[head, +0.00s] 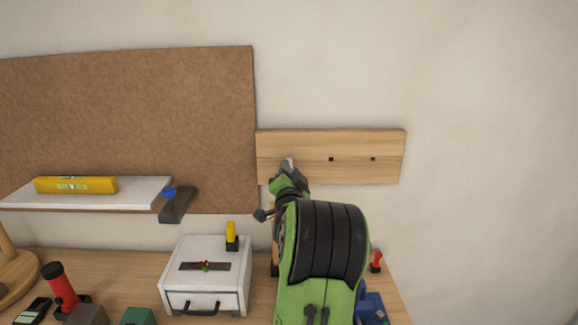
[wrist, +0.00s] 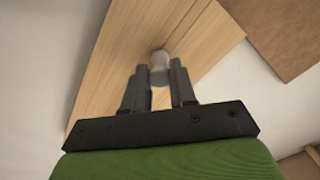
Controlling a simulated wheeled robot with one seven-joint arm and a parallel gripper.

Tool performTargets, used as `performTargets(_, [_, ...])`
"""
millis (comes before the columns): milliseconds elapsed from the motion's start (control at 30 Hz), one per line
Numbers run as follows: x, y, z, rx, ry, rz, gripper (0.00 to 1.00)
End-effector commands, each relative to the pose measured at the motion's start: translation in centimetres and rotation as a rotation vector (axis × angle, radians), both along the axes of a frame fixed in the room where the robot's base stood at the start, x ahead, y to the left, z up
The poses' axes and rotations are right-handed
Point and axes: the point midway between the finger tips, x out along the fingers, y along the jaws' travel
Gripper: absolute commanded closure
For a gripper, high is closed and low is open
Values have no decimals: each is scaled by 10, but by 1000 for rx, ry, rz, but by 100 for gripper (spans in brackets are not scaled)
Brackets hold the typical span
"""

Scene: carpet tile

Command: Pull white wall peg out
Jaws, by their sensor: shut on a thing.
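In the head view my gripper (head: 287,168) reaches the lower left part of the board, and my arm hides most of the peg. The board also shows in the wrist view (wrist: 118,70). I cannot tell how deep the peg sits in the board.
Two dark square holes (head: 331,159) are in the board to the right. A brown pinboard (head: 130,120) and a white shelf (head: 140,190) with a yellow box (head: 76,185) are at left. Below are a white drawer box (head: 207,274) and a red-topped item (head: 376,262) on the bench.

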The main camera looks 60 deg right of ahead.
Motion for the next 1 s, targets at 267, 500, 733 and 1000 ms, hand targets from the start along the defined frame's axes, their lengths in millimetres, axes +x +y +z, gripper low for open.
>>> performTargets(267, [0, 0, 0, -1, 0, 1, 92])
performTargets(500, [-5, 9, -2, -2, 2, 0, 92])
performTargets(733, [-9, 18, -3, 0, 1, 0, 92])
performTargets(1000, [-15, 29, -5, -1, 1, 1, 92])
